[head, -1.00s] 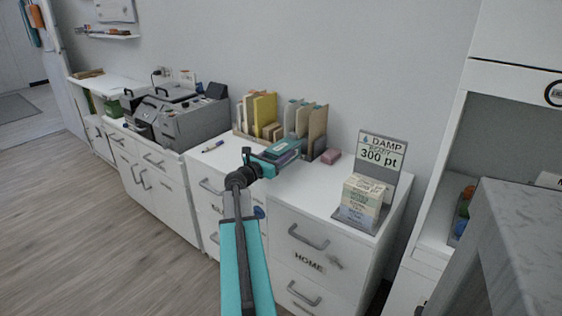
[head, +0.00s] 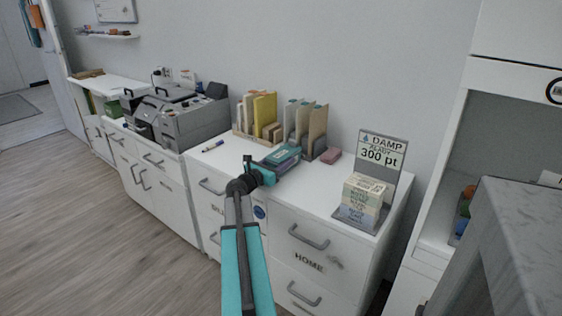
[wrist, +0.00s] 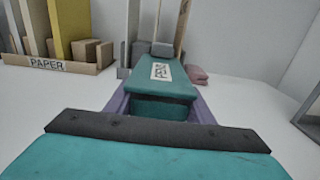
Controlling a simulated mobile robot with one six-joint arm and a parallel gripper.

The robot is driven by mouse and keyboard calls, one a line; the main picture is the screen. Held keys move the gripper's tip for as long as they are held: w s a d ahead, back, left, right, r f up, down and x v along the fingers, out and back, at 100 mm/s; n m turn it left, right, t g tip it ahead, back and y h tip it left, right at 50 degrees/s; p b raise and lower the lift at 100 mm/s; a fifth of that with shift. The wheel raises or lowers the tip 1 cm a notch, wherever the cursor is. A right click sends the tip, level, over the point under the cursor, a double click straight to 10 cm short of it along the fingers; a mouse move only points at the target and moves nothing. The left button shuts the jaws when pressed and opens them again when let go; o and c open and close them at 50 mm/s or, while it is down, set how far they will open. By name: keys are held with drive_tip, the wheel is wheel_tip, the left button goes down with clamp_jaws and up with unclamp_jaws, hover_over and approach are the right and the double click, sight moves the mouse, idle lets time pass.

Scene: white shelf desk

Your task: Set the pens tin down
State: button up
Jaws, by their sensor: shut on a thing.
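The pens tin (head: 283,155) is a teal box with a white label, over the white desk top (head: 315,190) in the head view. In the wrist view the tin (wrist: 165,80) lies lengthwise ahead of my gripper, its label facing up. A purple piece (wrist: 203,110) shows under and beside it; I cannot tell whether it belongs to the tin. My gripper (head: 262,174) is shut on the tin's near end. The fingertips are hidden, and I cannot tell whether the tin's underside touches the desk.
Behind the tin stand a PAPER file rack (wrist: 62,66) and more upright files (head: 305,128). A pink block (head: 331,156) lies to its right. A sign stand with stacked blocks (head: 362,198) is farther right. A pen (head: 213,146) lies left. Desk between tin and stand is clear.

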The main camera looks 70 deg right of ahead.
drive_tip(key=shift+f, duration=0.1)
drive_tip(key=o, duration=1.2)
drive_tip(key=shift+o, duration=0.2)
drive_tip(key=shift+a+r, duration=0.1)
drive_tip(key=shift+r, duration=0.1)
drive_tip(key=shift+v, duration=5.95)
